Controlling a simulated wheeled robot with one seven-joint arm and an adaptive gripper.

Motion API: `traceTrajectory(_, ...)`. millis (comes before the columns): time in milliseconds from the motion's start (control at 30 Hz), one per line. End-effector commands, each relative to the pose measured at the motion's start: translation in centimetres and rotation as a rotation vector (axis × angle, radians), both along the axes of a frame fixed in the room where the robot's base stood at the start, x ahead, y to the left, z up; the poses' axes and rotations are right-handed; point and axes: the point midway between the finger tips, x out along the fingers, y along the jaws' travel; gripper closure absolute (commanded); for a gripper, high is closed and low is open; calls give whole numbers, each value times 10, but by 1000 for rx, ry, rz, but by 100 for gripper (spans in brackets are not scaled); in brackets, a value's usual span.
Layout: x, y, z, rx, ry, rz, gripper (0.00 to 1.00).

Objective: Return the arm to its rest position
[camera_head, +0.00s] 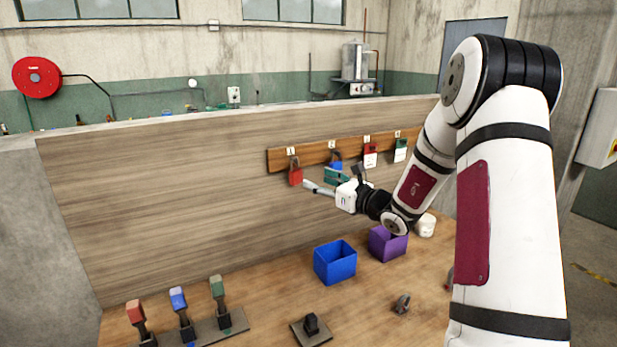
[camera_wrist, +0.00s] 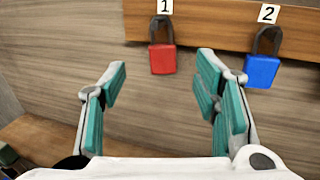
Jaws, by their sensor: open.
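My gripper (camera_head: 318,181) is in front of the wooden wall board, its fingers pointing left towards the padlock rail (camera_head: 279,159). In the wrist view the gripper (camera_wrist: 161,66) has its two teal-padded fingers spread wide with nothing between them. A red padlock (camera_wrist: 162,59) hangs under label 1, beyond the gap between the fingers. A blue padlock (camera_wrist: 262,71) hangs under label 2, right of the right finger.
A blue box (camera_head: 335,265) and a purple box (camera_head: 388,245) stand on the table (camera_head: 260,310) below my arm. A white cup (camera_head: 426,226) is beside the purple box. Red, blue and green levers (camera_head: 180,302) stand front left. More items (camera_head: 370,158) hang further right along the rail.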

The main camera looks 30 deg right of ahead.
Motion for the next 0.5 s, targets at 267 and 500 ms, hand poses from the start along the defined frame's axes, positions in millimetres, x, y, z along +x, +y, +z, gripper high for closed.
traceTrajectory(267,-27,-7,0,0,0,-1,44)
traceTrajectory(500,-29,0,3,-16,0,19,44)
